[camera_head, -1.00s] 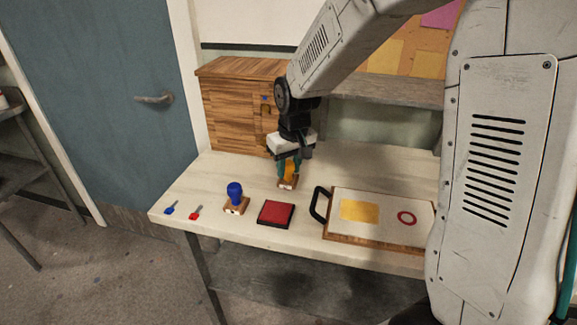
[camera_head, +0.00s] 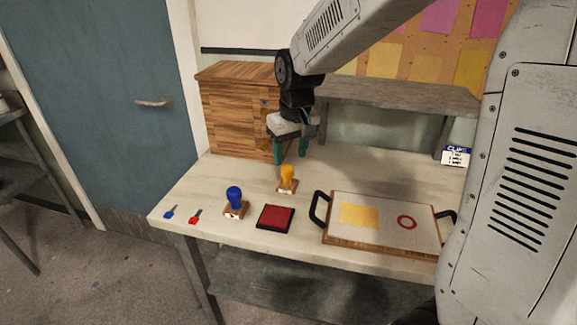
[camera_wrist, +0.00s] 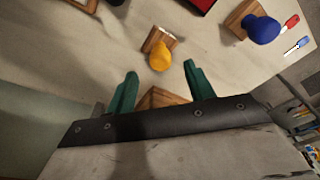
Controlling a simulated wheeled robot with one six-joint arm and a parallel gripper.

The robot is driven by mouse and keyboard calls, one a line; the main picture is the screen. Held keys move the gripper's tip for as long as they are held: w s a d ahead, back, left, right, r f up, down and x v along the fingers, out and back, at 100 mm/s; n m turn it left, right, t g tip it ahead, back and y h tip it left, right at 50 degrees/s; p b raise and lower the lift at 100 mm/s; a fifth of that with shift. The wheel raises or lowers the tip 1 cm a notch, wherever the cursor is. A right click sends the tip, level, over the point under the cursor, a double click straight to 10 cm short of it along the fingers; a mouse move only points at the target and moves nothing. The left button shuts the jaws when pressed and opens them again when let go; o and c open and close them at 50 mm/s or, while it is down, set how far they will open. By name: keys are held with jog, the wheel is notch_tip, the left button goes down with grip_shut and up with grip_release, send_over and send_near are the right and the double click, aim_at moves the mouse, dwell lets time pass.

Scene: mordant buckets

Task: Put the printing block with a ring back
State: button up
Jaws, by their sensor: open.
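A printing block with a yellow handle (camera_head: 287,177) stands upright on the table, and it also shows in the wrist view (camera_wrist: 159,52). A printing block with a blue handle (camera_head: 235,200) stands to its left and nearer the front. Which block bears a ring cannot be read from their tops. A red ring is printed on the sheet on the handled board (camera_head: 380,232). My gripper (camera_head: 291,158) is open and empty, raised above and behind the yellow-handled block. In the wrist view its green fingers are spread, with that block beyond the tips.
A red ink pad (camera_head: 275,217) lies between the blue-handled block and the board. A blue clip (camera_head: 171,211) and a red clip (camera_head: 195,216) lie at the left. A wooden cabinet (camera_head: 235,115) stands at the back left.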

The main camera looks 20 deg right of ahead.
notch_tip(320, 180, up, 6)
jog(key=s, duration=0.1)
jog(key=s+d+m, duration=0.1)
jog(key=s+d, duration=0.1)
jog(key=s, duration=2.6)
jog(key=shift+d+r+m+g, duration=0.3)
jog(key=shift+d+r+m, duration=0.05)
jog(key=shift+r+m, duration=0.1)
